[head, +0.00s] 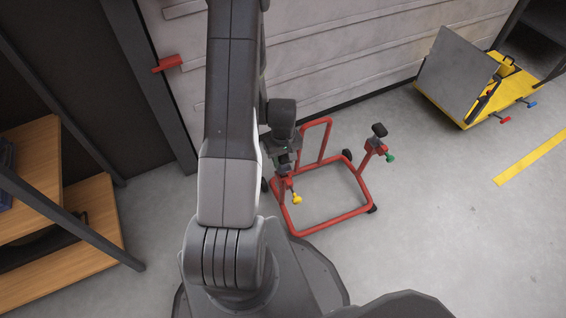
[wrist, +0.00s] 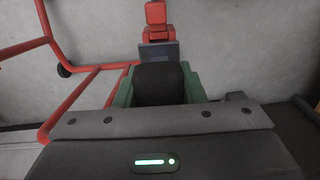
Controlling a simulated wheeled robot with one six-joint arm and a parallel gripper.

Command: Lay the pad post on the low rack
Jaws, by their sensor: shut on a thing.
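My gripper (head: 284,158) hangs over the left side of a red wheeled stand (head: 325,222). In the wrist view its green-edged fingers (wrist: 160,98) are shut on the black pad (wrist: 160,82) of the pad post. A grey block and a red piece (wrist: 156,28) show just beyond the pad; I cannot tell how they join it. A yellow knob (head: 297,198) shows below my gripper. I cannot tell whether the held post is clear of the stand. A wooden two-level rack (head: 75,245), possibly the low rack, stands at the left.
A second post with a black pad (head: 379,130) and green knob stands at the stand's right side. A grey panel (head: 455,80) on a yellow base stands at back right. A dark upright frame edges the rack.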

